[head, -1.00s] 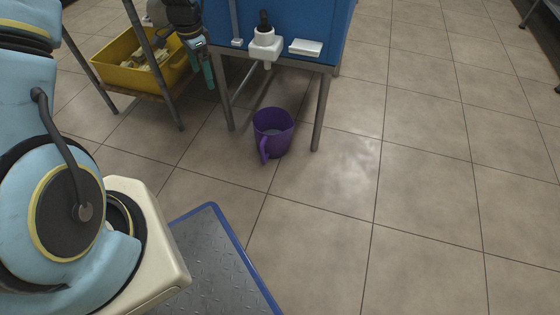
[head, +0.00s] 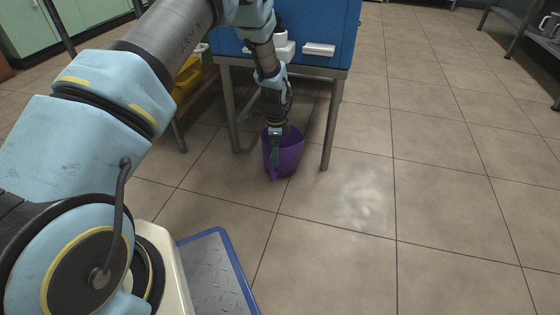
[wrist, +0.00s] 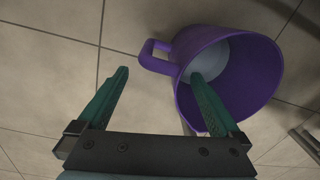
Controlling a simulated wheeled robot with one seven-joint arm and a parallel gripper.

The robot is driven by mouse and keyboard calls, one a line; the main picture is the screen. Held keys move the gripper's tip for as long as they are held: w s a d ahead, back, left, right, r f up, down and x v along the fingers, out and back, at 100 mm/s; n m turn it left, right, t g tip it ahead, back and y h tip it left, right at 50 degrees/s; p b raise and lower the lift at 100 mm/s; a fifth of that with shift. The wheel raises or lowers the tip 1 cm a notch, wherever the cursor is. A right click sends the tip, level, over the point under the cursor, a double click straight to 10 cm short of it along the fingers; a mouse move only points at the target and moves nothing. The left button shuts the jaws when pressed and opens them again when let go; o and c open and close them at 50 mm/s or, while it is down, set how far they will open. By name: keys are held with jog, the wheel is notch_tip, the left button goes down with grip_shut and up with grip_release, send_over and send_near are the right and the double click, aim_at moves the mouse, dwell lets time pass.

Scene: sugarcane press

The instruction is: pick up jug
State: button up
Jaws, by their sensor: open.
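The purple jug (head: 287,157) stands upright on the tiled floor, under the front of the blue press. My arm reaches down to it, and my gripper (head: 275,150) is at the jug's near left side in the head view. In the wrist view the jug (wrist: 262,82) shows its open mouth and a pale inside bottom, with its handle (wrist: 152,56) toward the left. My gripper (wrist: 158,85) is open there. Its right finger overlaps the jug's mouth and its left finger is outside, left of the handle. I cannot tell if either finger touches the jug.
The blue press (head: 318,28) stands on metal legs around the jug, with one leg (head: 329,125) close on the right. A yellow crate (head: 187,78) is behind my arm on the left.

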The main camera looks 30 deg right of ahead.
jog(key=b, duration=0.5)
send_over(276, 175)
notch_tip(276, 175, down, 8)
jog(key=shift+a, duration=0.1)
jog(key=shift+r+p, duration=0.1)
jog(key=shift+p, duration=0.2)
jog(key=c, duration=1.2)
grip_shut()
jog(key=shift+s+a, duration=0.1)
jog(key=shift+s, duration=0.05)
